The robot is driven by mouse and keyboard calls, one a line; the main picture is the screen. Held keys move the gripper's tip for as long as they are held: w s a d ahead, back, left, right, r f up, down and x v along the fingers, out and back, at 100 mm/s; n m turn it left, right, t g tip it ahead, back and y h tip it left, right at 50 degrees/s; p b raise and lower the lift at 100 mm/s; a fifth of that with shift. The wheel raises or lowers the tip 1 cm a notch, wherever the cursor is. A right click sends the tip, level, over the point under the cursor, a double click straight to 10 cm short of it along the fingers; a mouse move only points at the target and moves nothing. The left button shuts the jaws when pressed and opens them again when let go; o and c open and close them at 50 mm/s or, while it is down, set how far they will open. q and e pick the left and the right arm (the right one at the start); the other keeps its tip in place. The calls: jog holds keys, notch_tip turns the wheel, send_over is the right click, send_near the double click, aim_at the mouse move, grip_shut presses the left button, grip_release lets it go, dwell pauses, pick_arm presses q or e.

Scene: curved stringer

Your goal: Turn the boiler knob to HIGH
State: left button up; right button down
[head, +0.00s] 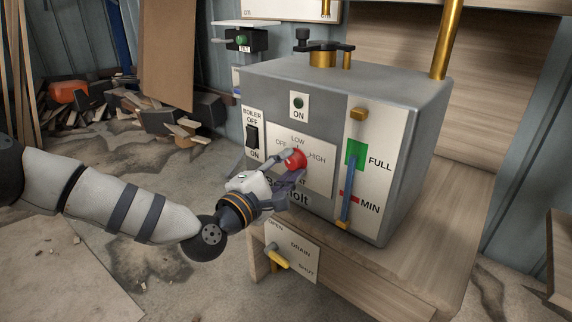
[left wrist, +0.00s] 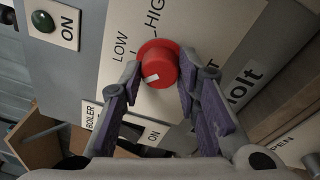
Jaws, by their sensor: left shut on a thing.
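The red boiler knob (head: 294,159) sits on a white plate (head: 318,178) on the front of the grey boiler (head: 350,85). OFF, LOW and HIGH are printed around it. My left gripper (head: 291,166) is at the knob, with a finger on either side of it. In the left wrist view the red knob (left wrist: 158,63) is between the fingertips of my left gripper (left wrist: 160,68), which are shut on it. A white mark shows on the knob's face; I cannot tell for sure which label it points at. The OFF label is hidden there. My right gripper is out of view.
A black BOILER OFF/ON switch (head: 252,136) is left of the knob. A level gauge with FULL and MIN marks (head: 348,185) is right of it. Below is a yellow drain lever (head: 279,258). The boiler stands on a wooden bench (head: 425,265). Rubble lies behind at left.

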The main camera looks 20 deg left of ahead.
pick_arm(q)
jog(key=m+p, duration=0.2)
jog(key=m, duration=0.3)
jog(key=shift+r+m+h, duration=0.1)
jog(key=shift+m+h, duration=0.3)
jog(key=m, duration=0.2)
jog(key=m+p, duration=0.1)
jog(key=m, duration=0.2)
jog(key=shift+a+t+h+p, duration=0.15)
jog(key=shift+t+h+p, duration=0.15)
jog(key=m+h+p, duration=0.1)
jog(key=m+p, duration=0.1)
jog(key=m, duration=0.5)
jog(key=shift+w+r, duration=0.1)
jog(key=m+h+p, duration=0.1)
jog(key=m+p, duration=0.1)
jog(key=m, duration=0.3)
jog(key=shift+a+g, duration=0.1)
jog(key=shift+g, duration=0.3)
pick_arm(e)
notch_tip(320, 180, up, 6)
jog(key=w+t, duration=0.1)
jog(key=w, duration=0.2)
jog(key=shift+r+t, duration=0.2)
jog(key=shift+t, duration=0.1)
pick_arm(q)
jog(key=shift+m, duration=0.5)
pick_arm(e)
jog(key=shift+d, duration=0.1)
